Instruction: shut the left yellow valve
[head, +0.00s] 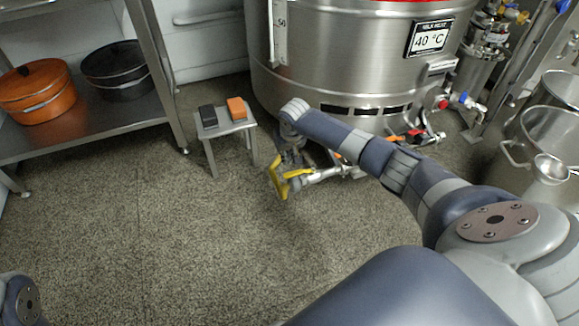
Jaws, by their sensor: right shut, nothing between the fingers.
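The left yellow valve handle (276,180) shows at the end of a metal outlet pipe (325,174), low in front of the big steel tank (345,60). My right gripper (287,163) is right at the handle, coming down from above and partly covering it. The gripper is shut with nothing held between its fingers. Whether it touches the handle I cannot tell. My right forearm hides part of the pipework behind. My left gripper is out of view; only a bit of my left arm shows at the bottom left corner.
A small metal stool (225,124) with a dark block (208,116) and an orange block (237,108) stands left of the valve. A shelf (90,140) holds an orange pot (37,91) and a black pot (116,70). Steel pots (535,140) stand right. The floor in front is clear.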

